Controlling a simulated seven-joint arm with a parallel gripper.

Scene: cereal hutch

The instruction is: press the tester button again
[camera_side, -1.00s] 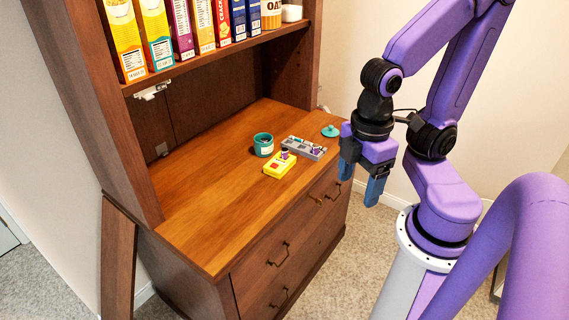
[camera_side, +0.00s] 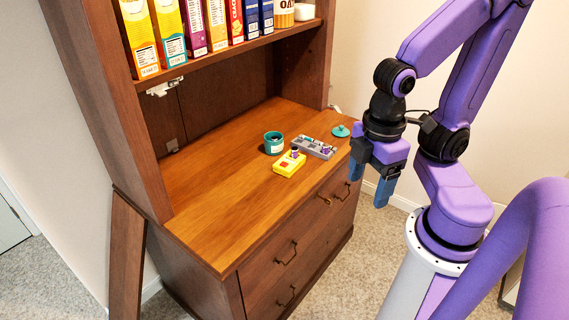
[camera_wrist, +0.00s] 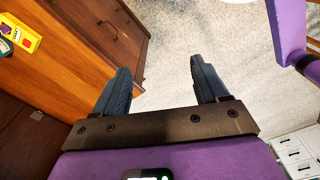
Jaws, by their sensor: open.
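The yellow tester (camera_side: 287,166) lies on the wooden counter near its front edge. A small red button shows on its top, and a small dark and purple piece stands at its back end. In the wrist view the open fingers (camera_wrist: 161,68) point over bare carpet.
A grey tray with small parts (camera_side: 314,148) lies right behind the tester. A teal cup (camera_side: 273,144) stands behind left, and a teal lid (camera_side: 341,131) lies at the back right. Cereal boxes (camera_side: 196,28) line the shelf above. The counter's left part is clear.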

